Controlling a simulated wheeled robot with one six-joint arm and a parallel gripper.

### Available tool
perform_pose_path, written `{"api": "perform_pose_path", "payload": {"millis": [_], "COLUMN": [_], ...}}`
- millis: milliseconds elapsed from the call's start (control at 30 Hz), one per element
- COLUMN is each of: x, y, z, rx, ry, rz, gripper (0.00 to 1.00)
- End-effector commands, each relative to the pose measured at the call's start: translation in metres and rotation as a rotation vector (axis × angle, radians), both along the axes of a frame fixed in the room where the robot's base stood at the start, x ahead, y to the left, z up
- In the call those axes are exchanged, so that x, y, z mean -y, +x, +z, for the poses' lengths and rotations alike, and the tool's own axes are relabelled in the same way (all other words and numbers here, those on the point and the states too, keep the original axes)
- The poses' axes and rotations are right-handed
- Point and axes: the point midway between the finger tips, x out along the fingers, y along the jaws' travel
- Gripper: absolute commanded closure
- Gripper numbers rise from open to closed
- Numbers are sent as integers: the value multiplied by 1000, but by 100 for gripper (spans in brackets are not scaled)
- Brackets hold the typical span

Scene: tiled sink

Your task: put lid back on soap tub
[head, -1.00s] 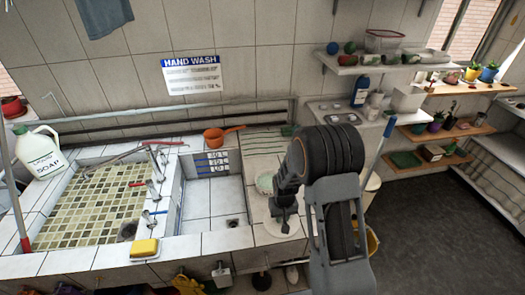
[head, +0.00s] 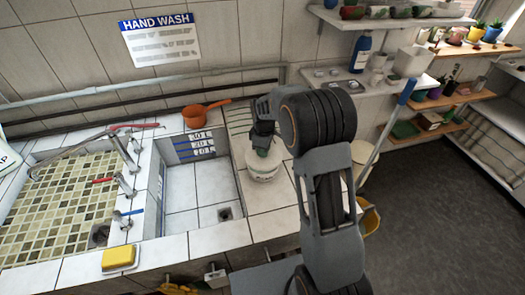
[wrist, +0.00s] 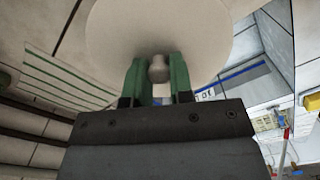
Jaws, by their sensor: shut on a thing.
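My gripper (head: 262,147) is over the white soap tub (head: 264,176), which stands on the tiled counter just right of the sink basin. In the wrist view my green fingers (wrist: 158,76) are shut on the knob of the pale round lid (wrist: 165,28). The lid fills the top middle of that view and hides the tub. In the head view the lid is at the tub's top, partly hidden by my gripper. I cannot tell whether it rests on the rim or hangs slightly above it.
An orange pan (head: 197,117) sits at the back edge behind the basin (head: 196,195). A yellow sponge (head: 118,257) lies on a dish at the front left. Taps (head: 125,155) stand left of the basin. Shelves (head: 365,90) with bottles and pots are at the right.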

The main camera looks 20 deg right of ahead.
Motion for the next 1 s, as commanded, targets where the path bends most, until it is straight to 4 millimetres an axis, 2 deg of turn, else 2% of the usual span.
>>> {"api": "perform_pose_path", "payload": {"millis": [33,200,467,667,1000], "x": [0,1,2,2,2], "y": [5,13,17,17,17], "z": [-2,10,17,10,-18], "rx": [4,2,0,-1,-2], "ry": [0,0,0,0,0], "rz": [63,241,345,348,346], "gripper": [100,100,100,100,100]}}
